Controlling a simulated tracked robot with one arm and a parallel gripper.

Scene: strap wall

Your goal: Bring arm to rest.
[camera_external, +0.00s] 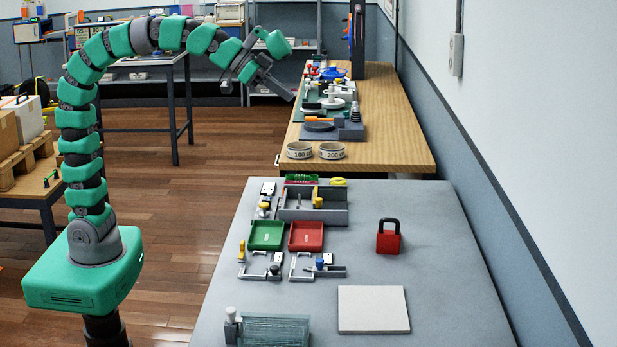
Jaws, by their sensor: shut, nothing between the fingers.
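My arm rises from its green base at the left and arches over to the right, with green and grey links. My gripper (284,90) is at the arm's end, in the upper middle of the view. It is shut and empty, tilted down to the right. It hangs in the air, and in the picture it lies just left of the wooden bench (388,132). It appears to touch nothing, though its exact distance from the bench is hard to tell.
A grey table (440,270) in front holds a red padlock (388,240), a white plate (373,309), a green tray (266,235), a red tray (306,236) and a grey bin (328,216). Two rolls stand on the wooden bench. A wall bounds the right. Open floor (180,230) lies left.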

